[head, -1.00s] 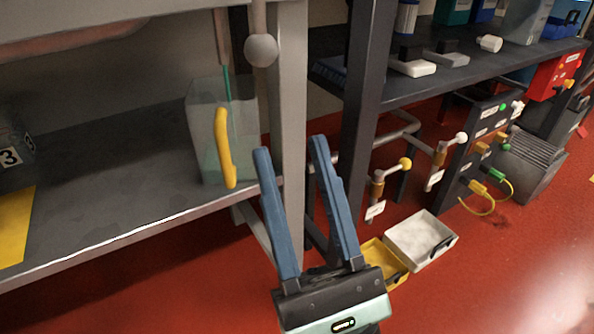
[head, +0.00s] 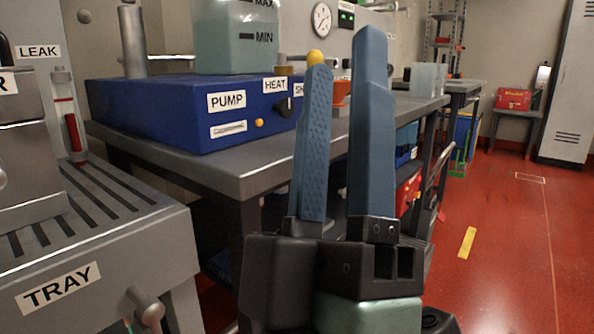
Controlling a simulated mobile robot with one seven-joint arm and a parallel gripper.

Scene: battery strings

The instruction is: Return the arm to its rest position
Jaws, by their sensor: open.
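My gripper (head: 338,55) stands in the middle of the head view with its two blue fingers pointing up.
A blue box labelled PUMP and HEAT (head: 165,112) sits on the bench with a tank (head: 235,50) on top. A slotted TRAY unit (head: 110,262) stands at the left. Red floor (head: 510,250) is open at the right, before a locker (head: 572,90).

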